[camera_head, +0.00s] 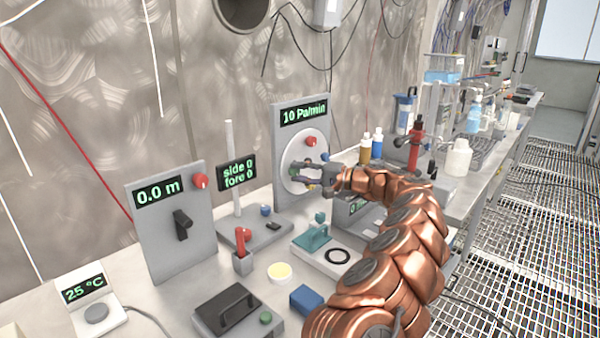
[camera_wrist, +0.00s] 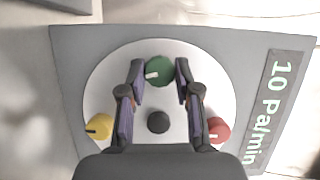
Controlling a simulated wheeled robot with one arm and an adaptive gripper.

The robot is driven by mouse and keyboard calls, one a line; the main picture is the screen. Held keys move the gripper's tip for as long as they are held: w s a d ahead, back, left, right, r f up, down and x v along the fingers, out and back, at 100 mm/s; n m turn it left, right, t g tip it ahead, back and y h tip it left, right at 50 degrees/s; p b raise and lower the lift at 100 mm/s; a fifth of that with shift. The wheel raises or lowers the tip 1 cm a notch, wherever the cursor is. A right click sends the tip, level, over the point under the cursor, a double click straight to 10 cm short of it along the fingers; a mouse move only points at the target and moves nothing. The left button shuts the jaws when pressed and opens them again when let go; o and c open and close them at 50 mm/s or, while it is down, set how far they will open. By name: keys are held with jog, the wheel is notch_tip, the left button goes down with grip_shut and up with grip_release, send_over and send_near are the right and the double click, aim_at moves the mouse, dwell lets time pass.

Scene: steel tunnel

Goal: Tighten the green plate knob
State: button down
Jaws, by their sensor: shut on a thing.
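The green knob (camera_wrist: 160,70) sits on a round white plate (camera_wrist: 105,85), with a pale mark on its left side. My gripper (camera_wrist: 160,76) is shut on it, one fingertip on each side of the knob. The plate also carries a yellow knob (camera_wrist: 99,126), a red knob (camera_wrist: 219,129) and a black centre knob (camera_wrist: 158,122). In the head view, my gripper (camera_head: 309,172) reaches the plate from the right. The red knob (camera_head: 311,141) shows above my fingers there; the green knob is mostly hidden by them.
The plate's grey panel (camera_head: 286,125) has a display reading 10 Pa/min. Left of it stand a "side 0 fore 0" display (camera_head: 237,172) and a 0.0 m panel (camera_head: 160,225). A teal-handled device (camera_head: 318,238) lies below my arm. Bottles (camera_head: 377,140) stand behind it.

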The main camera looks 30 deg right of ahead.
jog(key=shift+r, duration=0.1)
jog(key=c, duration=0.8)
grip_release()
jog(key=v, duration=0.7)
jog(key=shift+s+d, duration=0.15)
jog(key=shift+s, duration=0.05)
